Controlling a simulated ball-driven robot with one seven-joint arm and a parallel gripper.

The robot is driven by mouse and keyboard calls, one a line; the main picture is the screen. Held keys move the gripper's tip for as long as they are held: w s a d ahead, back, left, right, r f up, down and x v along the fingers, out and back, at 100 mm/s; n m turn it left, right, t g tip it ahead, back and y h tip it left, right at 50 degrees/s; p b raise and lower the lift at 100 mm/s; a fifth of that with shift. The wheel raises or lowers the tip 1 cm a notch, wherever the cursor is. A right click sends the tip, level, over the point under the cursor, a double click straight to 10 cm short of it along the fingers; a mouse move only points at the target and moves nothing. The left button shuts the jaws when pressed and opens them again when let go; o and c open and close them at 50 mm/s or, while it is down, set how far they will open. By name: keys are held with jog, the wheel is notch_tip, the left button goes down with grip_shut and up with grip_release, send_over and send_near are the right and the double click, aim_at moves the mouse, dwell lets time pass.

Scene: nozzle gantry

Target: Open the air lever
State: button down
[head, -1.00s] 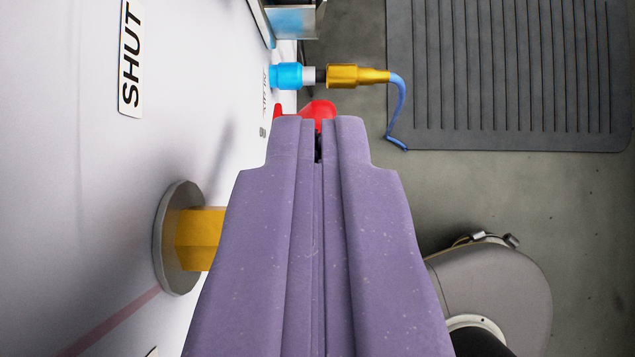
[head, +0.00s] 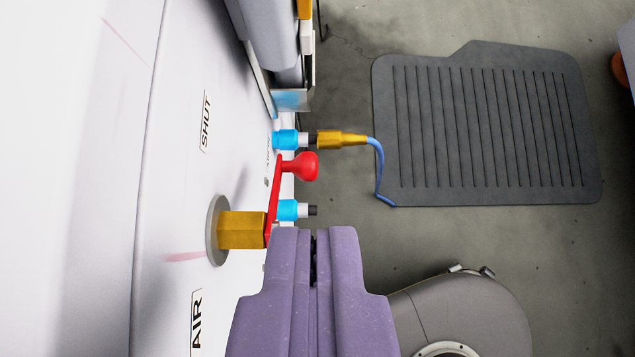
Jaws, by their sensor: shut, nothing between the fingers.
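The air lever (head: 275,198) is a red bar with a round red knob (head: 303,166) at its far end. It is fixed to a brass hex hub (head: 240,230) on a grey disc on the white panel. The bar points up the picture from the hub, on the side of the SHUT label (head: 206,122). The AIR label (head: 197,322) is below the hub. My purple gripper (head: 314,236) is shut and empty, below the knob in the picture and apart from it. The gripper may hide a little of the space beside the hub.
A blue fitting with a brass connector (head: 342,139) and blue hose (head: 379,170) sticks out just above the knob. A second blue fitting (head: 288,210) is behind the lever, near my fingertips. A grey ribbed mat (head: 486,135) lies on the floor at right. Floor between is clear.

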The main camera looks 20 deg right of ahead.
jog(key=b, duration=0.5)
send_over(315, 178)
notch_tip(315, 178, down, 8)
jog(key=shift+f, duration=0.1)
jog(key=f, duration=0.1)
jog(key=f+b, duration=0.1)
jog(key=f, duration=0.1)
jog(key=shift+s+a+f+b, duration=0.1)
jog(key=shift+s+f+b, duration=0.15)
jog(key=shift+b, duration=0.05)
